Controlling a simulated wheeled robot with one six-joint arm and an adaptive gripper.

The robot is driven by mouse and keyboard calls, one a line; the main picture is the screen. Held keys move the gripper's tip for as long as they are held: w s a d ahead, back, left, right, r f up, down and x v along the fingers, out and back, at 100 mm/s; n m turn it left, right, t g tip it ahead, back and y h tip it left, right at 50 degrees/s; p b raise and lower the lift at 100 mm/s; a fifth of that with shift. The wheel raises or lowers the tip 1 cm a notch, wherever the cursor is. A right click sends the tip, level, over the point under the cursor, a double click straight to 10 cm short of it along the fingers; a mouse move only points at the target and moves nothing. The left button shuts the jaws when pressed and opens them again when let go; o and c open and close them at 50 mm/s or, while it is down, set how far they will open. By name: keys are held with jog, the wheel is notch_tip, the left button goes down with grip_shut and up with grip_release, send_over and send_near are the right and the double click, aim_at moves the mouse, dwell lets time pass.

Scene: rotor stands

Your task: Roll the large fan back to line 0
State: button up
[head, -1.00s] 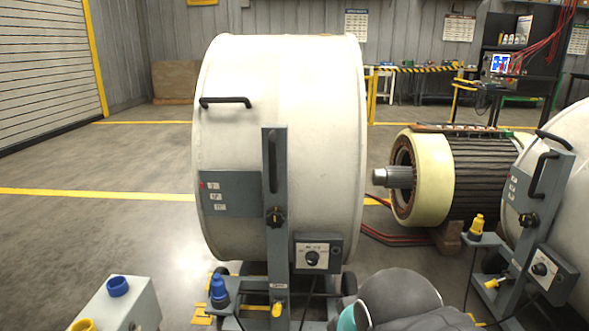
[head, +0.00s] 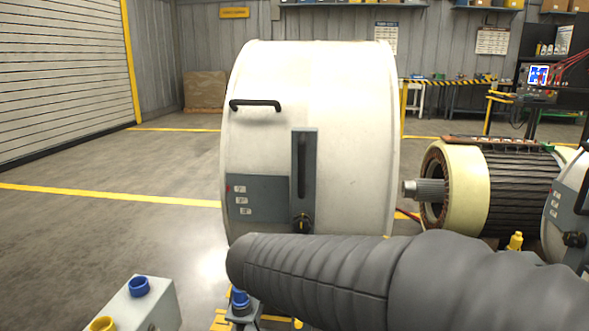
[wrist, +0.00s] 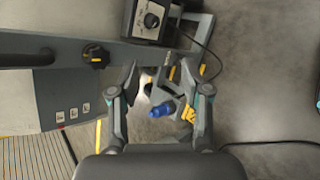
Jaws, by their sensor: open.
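The large fan (head: 345,110) is a white drum in the middle of the head view. It has a black side handle (head: 255,104) and a grey upright post with a vertical handle (head: 302,165). My dark arm crosses in front of its lower part and hides its base and control box there. In the wrist view my gripper (wrist: 163,85) is open and empty, with fingers apart. The fan's grey post (wrist: 55,48), black knob (wrist: 96,56) and control box (wrist: 148,20) lie beyond the fingers. A blue plug (wrist: 162,109) shows between them. Line 0 cannot be made out.
A grey box with blue and yellow caps (head: 135,307) stands at the front left. A rotor (head: 500,190) and part of another white drum (head: 567,215) stand right. Yellow floor lines (head: 110,194) cross the open floor at left.

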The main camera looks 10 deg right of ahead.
jog(key=w+a+r+n+t+h, duration=0.1)
jog(key=w+a+r+n+t, duration=0.2)
jog(key=w+r+n+t, duration=0.35)
jog(key=n+t, duration=0.2)
jog(key=n, duration=0.6)
send_near(300, 165)
jog(key=shift+m+g+h, duration=0.25)
jog(key=shift+h, duration=0.05)
jog(key=x, duration=1.1)
jog(key=shift+w+a+r, duration=0.1)
jog(key=shift+w, duration=0.1)
grip_shut()
